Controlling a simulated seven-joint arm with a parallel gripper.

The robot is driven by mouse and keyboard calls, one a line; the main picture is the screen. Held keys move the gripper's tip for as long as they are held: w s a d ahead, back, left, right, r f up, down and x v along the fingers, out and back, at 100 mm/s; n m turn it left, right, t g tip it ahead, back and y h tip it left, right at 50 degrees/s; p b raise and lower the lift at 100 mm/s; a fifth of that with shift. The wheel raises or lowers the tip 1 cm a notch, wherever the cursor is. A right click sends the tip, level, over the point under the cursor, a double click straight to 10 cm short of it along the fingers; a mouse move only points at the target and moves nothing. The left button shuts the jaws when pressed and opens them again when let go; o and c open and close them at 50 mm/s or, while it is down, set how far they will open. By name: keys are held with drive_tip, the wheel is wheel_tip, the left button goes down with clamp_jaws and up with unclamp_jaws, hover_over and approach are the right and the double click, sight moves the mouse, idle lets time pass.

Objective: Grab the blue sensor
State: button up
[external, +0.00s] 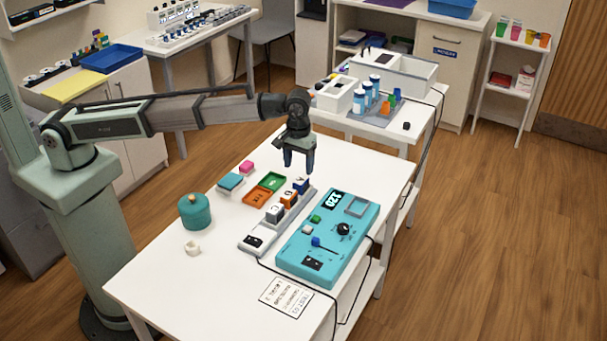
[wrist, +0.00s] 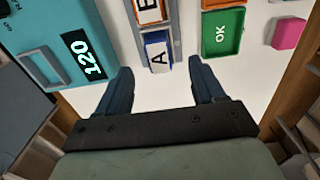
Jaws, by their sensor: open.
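The blue sensor appears to be the small block with blue sides and a white face marked A (wrist: 158,54). It is at the end of a grey rack (external: 255,238), and it shows in the external view as a small blue block (external: 301,184). An orange block marked B (external: 288,199) sits beside it, then a grey-white block (external: 273,213). My gripper (external: 298,166) is open and empty, pointing down above the blue block's end of the rack. In the wrist view, the block shows beyond and between my two fingertips (wrist: 161,72), apart from both.
A teal device (external: 327,235) with a 120 display stands right of the rack. Green (external: 271,181) and orange (external: 257,197) trays, a pink block (external: 246,168) and a teal block (external: 230,182) lie left of it. A teal pot (external: 195,211) stands farther left. The white table (external: 160,280) is clear at front left.

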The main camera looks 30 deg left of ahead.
sight(301, 180)
drive_tip(key=shift+w+d+f, duration=0.1)
drive_tip(key=shift+w+f, duration=0.1)
drive_tip(key=shift+f, duration=1.7)
drive_tip(key=shift+w+d+f, duration=0.1)
drive_tip(key=shift+w+f, duration=0.1)
drive_tip(key=shift+f, duration=1.65)
drive_tip(key=c, duration=1.1)
